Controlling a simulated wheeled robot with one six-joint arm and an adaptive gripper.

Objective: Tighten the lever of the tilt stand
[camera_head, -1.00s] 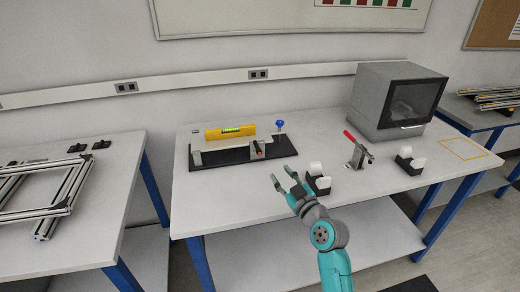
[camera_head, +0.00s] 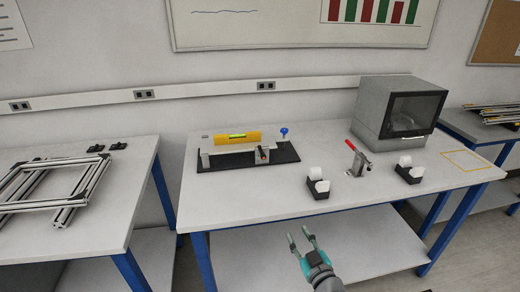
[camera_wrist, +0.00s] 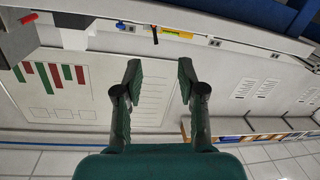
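The tilt stand (camera_head: 215,162) is on the table, with a dark base plate and a yellow spirit level (camera_head: 232,138) on its bar. Its lever (camera_head: 262,154), dark with a red part, sits at the right end of the bar. A blue knob (camera_head: 284,131) stands behind it. My gripper (camera_head: 299,234) is open and empty, in front of the table's front edge and well apart from the stand. In the wrist view, my gripper (camera_wrist: 158,78) has its two fingers spread. The level (camera_wrist: 177,34) and the lever (camera_wrist: 154,36) look small and upside down there.
Right of the stand are a black holder with white pieces (camera_head: 318,187), a red-handled clamp (camera_head: 358,157), a second holder (camera_head: 408,171) and a grey box with a dark window (camera_head: 401,107). The table's front (camera_head: 260,208) is bare. A frame (camera_head: 70,190) lies on the left table.

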